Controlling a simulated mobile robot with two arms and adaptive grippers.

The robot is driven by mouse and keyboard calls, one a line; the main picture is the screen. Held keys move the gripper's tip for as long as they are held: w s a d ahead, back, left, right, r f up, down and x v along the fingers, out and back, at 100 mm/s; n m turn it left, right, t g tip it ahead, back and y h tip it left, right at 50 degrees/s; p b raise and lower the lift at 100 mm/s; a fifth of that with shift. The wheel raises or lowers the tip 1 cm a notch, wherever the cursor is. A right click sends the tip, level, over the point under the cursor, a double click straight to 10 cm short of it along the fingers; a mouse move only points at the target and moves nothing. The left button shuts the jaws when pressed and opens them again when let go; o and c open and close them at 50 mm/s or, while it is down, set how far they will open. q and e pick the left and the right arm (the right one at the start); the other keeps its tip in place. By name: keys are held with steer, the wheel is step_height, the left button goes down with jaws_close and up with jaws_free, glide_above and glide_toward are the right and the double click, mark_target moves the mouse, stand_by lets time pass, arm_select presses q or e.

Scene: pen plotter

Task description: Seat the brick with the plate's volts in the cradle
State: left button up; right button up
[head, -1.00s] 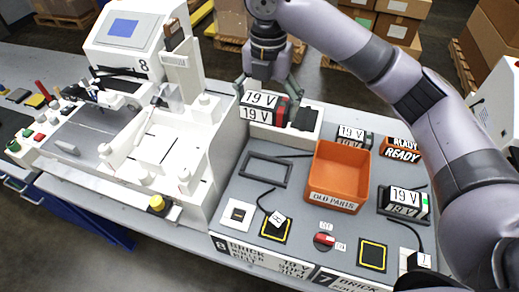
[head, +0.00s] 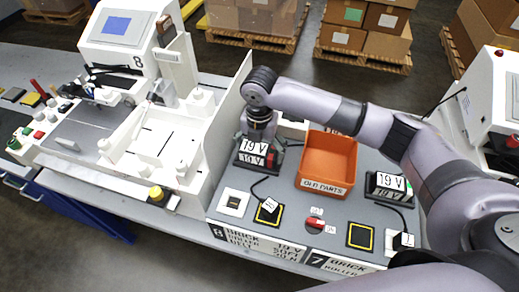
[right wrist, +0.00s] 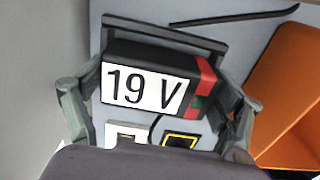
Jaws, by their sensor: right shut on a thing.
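A black brick (head: 255,153) with a white "19 V" label and a red end band is held by my right gripper (head: 259,134). The right wrist view shows the brick (right wrist: 150,85) between the two fingers. The dark frame-shaped cradle (right wrist: 165,27) shows around and behind it; in the head view the brick covers most of the cradle. I cannot tell whether the brick rests in it or hangs just above. The plate (head: 258,243) at the bench's front edge reads "BRICK", "19 V" and bears an 8. My left gripper is not in view.
An orange "OLD PARTS" bin (head: 327,165) stands right of the cradle. Another "19 V" brick (head: 389,187) sits further right. A white upright panel (head: 225,120) rises close on the left.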

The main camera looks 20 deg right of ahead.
mark_target(259, 147)
steer(key=shift+f, duration=0.55)
steer(key=o, duration=1)
steer(key=shift+o, duration=1.3)
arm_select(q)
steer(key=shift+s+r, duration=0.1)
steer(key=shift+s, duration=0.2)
arm_select(e)
step_height(259, 147, up, 11)
steer(key=b, duration=0.2)
steer(key=shift+f+b, duration=0.15)
steer(key=shift+b, duration=0.25)
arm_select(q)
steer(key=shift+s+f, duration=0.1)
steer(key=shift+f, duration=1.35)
arm_select(e)
steer(key=shift+r, duration=0.65)
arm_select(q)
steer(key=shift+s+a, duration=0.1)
